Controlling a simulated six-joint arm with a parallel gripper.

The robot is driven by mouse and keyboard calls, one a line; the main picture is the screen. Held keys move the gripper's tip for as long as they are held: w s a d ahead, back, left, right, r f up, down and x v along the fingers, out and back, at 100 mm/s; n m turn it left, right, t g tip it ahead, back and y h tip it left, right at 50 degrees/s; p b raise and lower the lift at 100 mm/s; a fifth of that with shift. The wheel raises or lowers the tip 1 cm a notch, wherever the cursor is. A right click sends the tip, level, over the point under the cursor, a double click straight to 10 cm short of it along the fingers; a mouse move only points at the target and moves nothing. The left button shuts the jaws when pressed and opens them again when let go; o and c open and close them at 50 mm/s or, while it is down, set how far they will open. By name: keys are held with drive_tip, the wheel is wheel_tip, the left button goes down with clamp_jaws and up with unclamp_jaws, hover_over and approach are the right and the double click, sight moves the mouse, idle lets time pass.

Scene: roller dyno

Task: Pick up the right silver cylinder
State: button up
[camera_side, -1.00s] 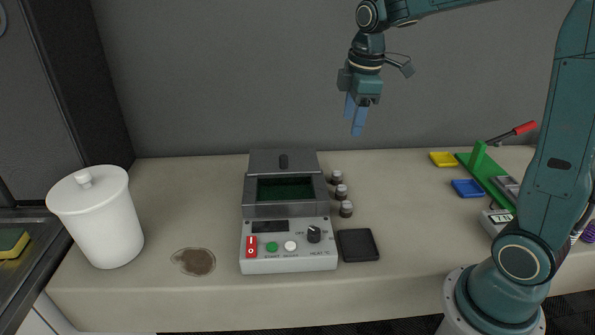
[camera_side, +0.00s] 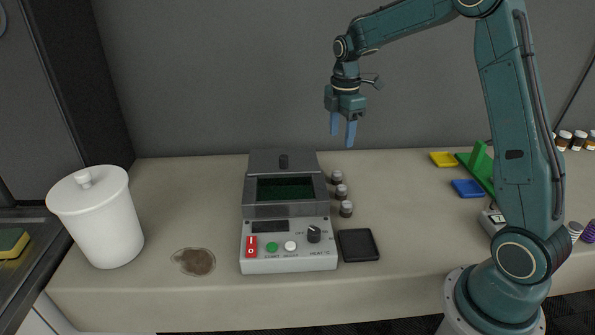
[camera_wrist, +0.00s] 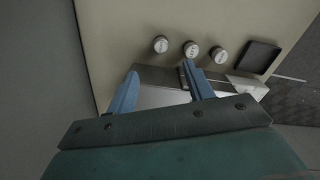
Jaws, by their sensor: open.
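Three small silver-topped cylinders stand in a row at the right side of the grey machine. In the side view they are the back one (camera_side: 336,177), the middle one (camera_side: 341,192) and the front one (camera_side: 346,209). From above in the wrist view they form a row: left (camera_wrist: 160,44), middle (camera_wrist: 191,49) and right (camera_wrist: 220,56). My gripper (camera_side: 343,138) is open and empty, pointing down, high above the back of the bench. In the wrist view its blue fingers (camera_wrist: 160,72) are apart, with the cylinders beyond their tips. Nothing touches them.
The grey machine (camera_side: 289,261) with buttons and a dark window stands left of the cylinders. A black square pad (camera_side: 358,245) lies by its front right. A white lidded jar (camera_side: 108,225), yellow tray (camera_side: 444,159) and blue tray (camera_side: 468,188) are farther off. Bench around the cylinders' right is clear.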

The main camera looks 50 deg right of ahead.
hover_over(337, 173)
drive_tip(key=shift+d+f, duration=0.2)
drive_tip(key=shift+f, duration=3.65)
drive_tip(key=shift+f, duration=0.1)
drive_tip(key=shift+a+f, duration=0.15)
drive_tip(key=shift+f, duration=2.35)
drive_tip(key=shift+c, duration=0.4)
drive_tip(key=c, duration=1)
